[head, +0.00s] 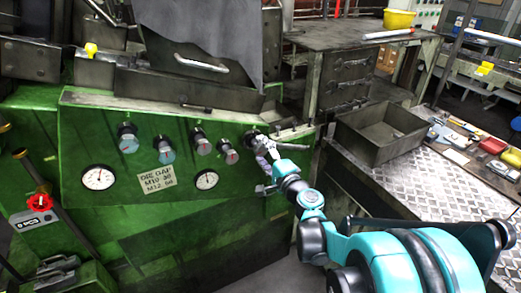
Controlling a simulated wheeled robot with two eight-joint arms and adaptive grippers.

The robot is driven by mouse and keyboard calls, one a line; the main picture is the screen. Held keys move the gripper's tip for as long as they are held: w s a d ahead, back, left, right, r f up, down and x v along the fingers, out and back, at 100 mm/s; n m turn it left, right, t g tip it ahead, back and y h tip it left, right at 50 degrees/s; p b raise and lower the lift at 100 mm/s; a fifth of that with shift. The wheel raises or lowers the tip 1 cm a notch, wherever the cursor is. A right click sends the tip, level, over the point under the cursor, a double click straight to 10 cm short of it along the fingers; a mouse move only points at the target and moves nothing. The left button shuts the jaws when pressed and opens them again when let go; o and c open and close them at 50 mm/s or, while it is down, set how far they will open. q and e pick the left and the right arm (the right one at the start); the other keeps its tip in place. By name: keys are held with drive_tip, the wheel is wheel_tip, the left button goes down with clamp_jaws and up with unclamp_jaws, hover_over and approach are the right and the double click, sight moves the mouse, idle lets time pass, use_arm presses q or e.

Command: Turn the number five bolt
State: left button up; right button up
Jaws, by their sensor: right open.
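From the left these are the first (128,138), second (166,149), third (200,142) and fourth (229,150). The fifth bolt (251,137), at the right end, is mostly covered by my right gripper (262,149). The right gripper is open and its fingers are at or just in front of that bolt; I cannot tell whether they touch it. My left gripper is not in view.
Two dials (98,178) and a gap label (157,180) sit below the bolts. A red knob (39,201) is at the lower left. An empty metal tray (350,150) stands on the tread-plate bench (430,190) to the right. A grey hood with a handle (202,64) is above the panel.

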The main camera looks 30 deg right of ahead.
drive_tip(key=s, duration=1)
drive_tip(key=shift+s, duration=0.35)
drive_tip(key=shift+a, duration=0.1)
drive_tip(key=s+a+f+n+g+y, duration=0.2)
drive_tip(key=a+f+n+g, duration=0.15)
drive_tip(key=a+n, duration=0.35)
drive_tip(key=s+a+f+n+g+y, duration=0.2)
drive_tip(key=a+f+n+g, duration=0.15)
drive_tip(key=a, duration=0.45)
drive_tip(key=s+f+n+g+h, duration=0.4)
drive_tip(key=s+f+n, duration=0.1)
drive_tip(key=s+n, duration=0.3)
drive_tip(key=shift+s, duration=0.45)
idle(0.5)
